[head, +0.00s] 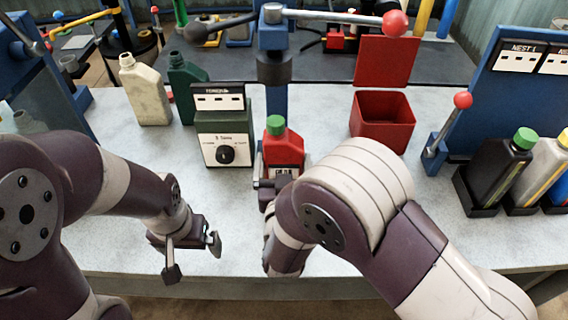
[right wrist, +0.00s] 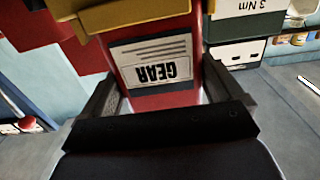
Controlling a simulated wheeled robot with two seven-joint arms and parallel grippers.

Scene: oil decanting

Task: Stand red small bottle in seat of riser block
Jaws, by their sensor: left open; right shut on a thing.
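That view is upside down. An ochre block (right wrist: 130,14), which looks like the riser block, is at the bottle's base end. I cannot tell whether the bottle rests fully in its seat; the block is hidden in the head view. My left gripper (head: 193,258) is open and empty over the table's front left.
A green torque box (head: 224,130) stands just left of the bottle. The press (head: 273,40) has a lever with a red knob above. Cream (head: 146,92) and green (head: 186,88) bottles stand behind left. A red bin (head: 382,122) and a black bottle (head: 492,170) are right.

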